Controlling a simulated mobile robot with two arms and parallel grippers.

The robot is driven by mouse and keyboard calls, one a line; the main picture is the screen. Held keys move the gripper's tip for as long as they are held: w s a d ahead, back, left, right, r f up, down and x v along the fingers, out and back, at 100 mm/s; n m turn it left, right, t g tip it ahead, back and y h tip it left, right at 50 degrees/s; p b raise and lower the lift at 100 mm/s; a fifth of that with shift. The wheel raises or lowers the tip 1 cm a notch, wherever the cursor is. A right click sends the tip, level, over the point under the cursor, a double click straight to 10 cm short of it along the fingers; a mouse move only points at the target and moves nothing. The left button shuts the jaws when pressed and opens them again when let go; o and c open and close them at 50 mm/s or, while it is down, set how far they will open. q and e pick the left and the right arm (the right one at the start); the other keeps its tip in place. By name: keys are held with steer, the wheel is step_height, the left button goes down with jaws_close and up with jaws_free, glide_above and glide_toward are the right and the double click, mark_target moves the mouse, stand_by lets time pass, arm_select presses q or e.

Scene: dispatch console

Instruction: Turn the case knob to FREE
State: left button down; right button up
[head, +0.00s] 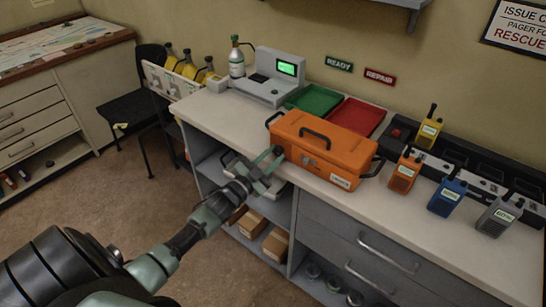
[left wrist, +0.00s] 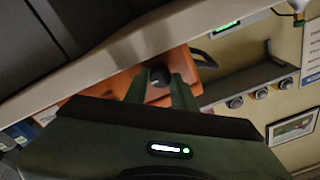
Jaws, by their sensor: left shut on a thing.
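The orange case (head: 335,148) sits closed on the white counter, with a black handle on its lid and a label on its front. My left gripper (head: 272,157) reaches its left front end. In the left wrist view, my left gripper (left wrist: 160,84) has its two green fingers on either side of a dark round knob (left wrist: 159,73) on the orange case (left wrist: 95,88), shut on it. The knob's markings, including FREE, cannot be read in either view. My right gripper is not in view.
A green tray (head: 313,100) and a red tray (head: 357,116) lie behind the case. Orange (head: 404,174), blue (head: 446,197) and grey (head: 498,216) radios stand to its right. A console with a lit screen (head: 287,68) is behind left. The counter's front right is clear.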

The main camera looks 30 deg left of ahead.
arm_select(q)
steer(key=shift+f, duration=0.1)
stand_by(0.4)
steer(key=c, duration=1.4)
jaws_free()
steer(key=shift+c, duration=0.2)
steer(key=s+b, duration=0.1)
steer(key=s, duration=0.6)
steer(key=shift+s+a+f, duration=0.3)
steer(key=shift+s+f, duration=0.05)
steer(key=shift+s, duration=0.05)
